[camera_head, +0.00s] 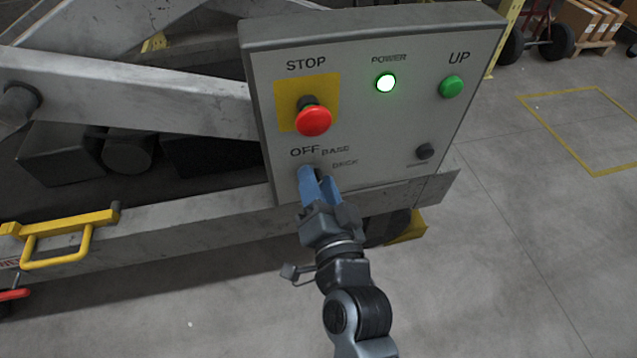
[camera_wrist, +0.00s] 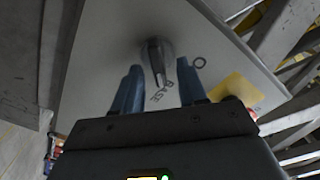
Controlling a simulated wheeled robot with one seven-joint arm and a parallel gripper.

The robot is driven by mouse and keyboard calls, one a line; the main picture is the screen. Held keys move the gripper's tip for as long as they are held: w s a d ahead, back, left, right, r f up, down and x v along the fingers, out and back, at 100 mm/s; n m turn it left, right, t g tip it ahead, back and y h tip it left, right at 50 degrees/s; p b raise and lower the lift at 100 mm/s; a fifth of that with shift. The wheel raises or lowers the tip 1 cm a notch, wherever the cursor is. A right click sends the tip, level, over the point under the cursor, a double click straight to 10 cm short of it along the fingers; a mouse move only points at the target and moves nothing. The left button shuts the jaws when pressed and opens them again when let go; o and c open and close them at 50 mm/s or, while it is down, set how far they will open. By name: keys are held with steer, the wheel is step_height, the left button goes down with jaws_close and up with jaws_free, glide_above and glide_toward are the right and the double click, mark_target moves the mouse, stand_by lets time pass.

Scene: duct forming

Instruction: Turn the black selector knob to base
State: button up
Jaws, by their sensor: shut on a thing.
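The knob's ridge runs toward the lettering between the fingers.
A red STOP button (camera_head: 313,121) on a yellow plate sits just above the selector. A lit POWER lamp (camera_head: 385,84), a green UP button (camera_head: 451,86) and a small black knob (camera_head: 424,151) are to the right. A yellow handle (camera_head: 60,250) is at left. Open floor lies right.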

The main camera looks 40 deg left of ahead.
steer(key=o, duration=1)
steer(key=shift+d, duration=0.1)
steer(key=shift+b+v, duration=0.65)
steer(key=shift+v, duration=3.2)
steer(key=shift+f, duration=0.1)
